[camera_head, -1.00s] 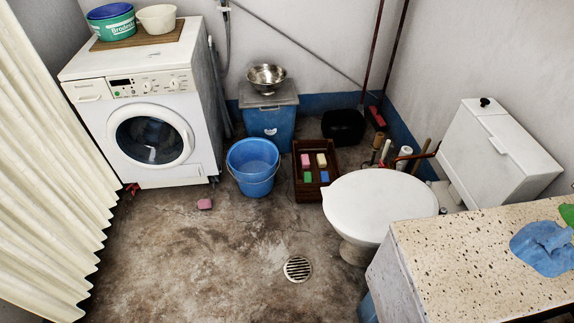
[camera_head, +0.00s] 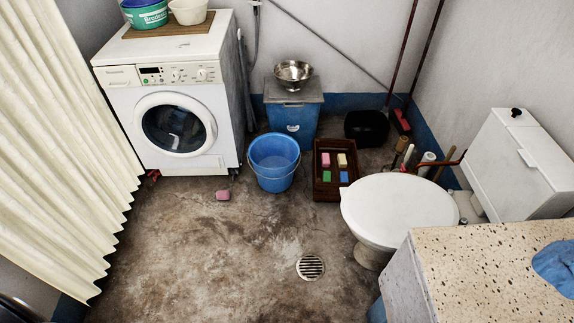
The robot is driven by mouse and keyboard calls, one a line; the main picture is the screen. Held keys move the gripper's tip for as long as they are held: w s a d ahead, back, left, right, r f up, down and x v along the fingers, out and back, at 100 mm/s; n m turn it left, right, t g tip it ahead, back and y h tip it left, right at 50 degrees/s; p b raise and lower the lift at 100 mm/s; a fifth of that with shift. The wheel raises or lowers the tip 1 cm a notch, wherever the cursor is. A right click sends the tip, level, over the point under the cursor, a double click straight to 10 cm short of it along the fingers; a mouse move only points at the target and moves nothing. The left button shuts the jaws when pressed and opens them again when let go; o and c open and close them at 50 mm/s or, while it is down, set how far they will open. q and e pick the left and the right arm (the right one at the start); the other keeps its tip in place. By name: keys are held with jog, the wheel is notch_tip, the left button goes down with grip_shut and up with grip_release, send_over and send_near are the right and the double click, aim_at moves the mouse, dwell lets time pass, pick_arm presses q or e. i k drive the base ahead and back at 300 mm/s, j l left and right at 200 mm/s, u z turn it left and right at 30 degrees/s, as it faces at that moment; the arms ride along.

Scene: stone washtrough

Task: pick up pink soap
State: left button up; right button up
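A pink soap (camera_head: 223,195) lies on the stained concrete floor, in front of the washing machine's right corner and left of the blue bucket. Another small pink block (camera_head: 325,160) sits in the dark brown crate (camera_head: 327,190), beside a cream one (camera_head: 342,160), with a green one (camera_head: 327,176) and a blue one (camera_head: 344,177) nearer me. Neither of my grippers shows in the head view.
A washing machine (camera_head: 120,103) stands at the back left, and a blue bucket (camera_head: 274,180) stands right of the loose soap. A white toilet (camera_head: 400,210) and speckled counter (camera_head: 480,270) fill the right; a curtain (camera_head: 60,150) hangs left. Floor around the drain (camera_head: 310,267) is clear.

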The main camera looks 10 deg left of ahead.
aim_at(325, 159)
jog(key=i+j+z, duration=0.1)
jog(key=z, duration=0.4)
jog(key=j+z, duration=0.15)
jog(key=z, duration=0.35)
jog(key=i+j+z, duration=0.25)
jog(key=j+z, duration=0.15)
jog(key=j, duration=0.85)
jog(key=j+z, duration=0.45)
jog(key=j, duration=0.8)
jog(key=i, duration=0.05)
